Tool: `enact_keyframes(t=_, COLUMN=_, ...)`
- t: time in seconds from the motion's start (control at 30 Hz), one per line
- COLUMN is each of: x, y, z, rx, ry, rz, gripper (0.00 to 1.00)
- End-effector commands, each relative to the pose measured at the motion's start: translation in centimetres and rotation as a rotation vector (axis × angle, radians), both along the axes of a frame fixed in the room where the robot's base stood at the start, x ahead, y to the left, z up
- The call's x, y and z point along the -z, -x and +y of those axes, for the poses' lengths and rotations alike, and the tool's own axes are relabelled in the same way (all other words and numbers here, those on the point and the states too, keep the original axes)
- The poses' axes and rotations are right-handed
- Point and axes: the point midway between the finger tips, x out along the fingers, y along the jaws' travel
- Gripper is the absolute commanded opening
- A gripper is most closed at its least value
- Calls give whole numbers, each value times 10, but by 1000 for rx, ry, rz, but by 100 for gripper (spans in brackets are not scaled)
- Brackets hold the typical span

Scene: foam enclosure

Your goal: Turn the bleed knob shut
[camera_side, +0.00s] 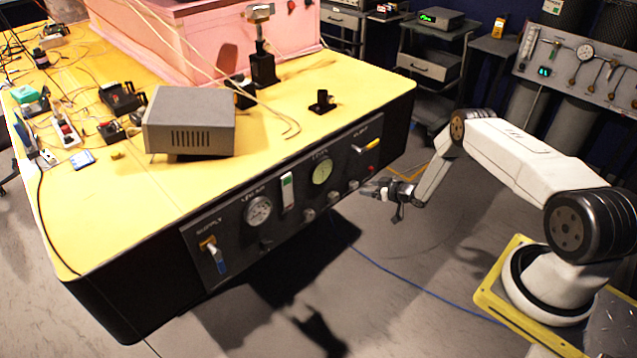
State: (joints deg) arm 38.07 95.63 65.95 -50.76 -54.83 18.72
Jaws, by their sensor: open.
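The black control panel (285,222) runs along the front of the yellow-topped bench. It carries a row of small round knobs, among them a grey knob (308,215), a middle knob (333,197) and a right knob (353,184). A yellow-tipped lever (372,146) sits at the panel's right end, under a label too small to read surely. I cannot tell which control is the bleed knob or how far it is turned. My gripper (369,188) is open, just right of the right knob, pointing left toward the panel. I see no contact with a knob.
A blue-handled supply valve (217,258) and a round gauge (258,211) are on the panel's left. A second gauge (322,172) is right of centre. A grey box (190,122) stands on the bench. A blue hose (420,284) crosses the open floor.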

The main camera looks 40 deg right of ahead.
Motion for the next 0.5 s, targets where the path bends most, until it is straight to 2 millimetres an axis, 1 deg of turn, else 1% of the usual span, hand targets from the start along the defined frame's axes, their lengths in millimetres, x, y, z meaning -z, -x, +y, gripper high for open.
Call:
enact_keyframes(t=0.1, x=4, y=-9, z=2, rx=-2, ry=0, rz=-1, gripper=81)
enact_keyframes(t=0.5, x=15, y=-36, z=4, rx=-1, ry=1, rz=0, gripper=81)
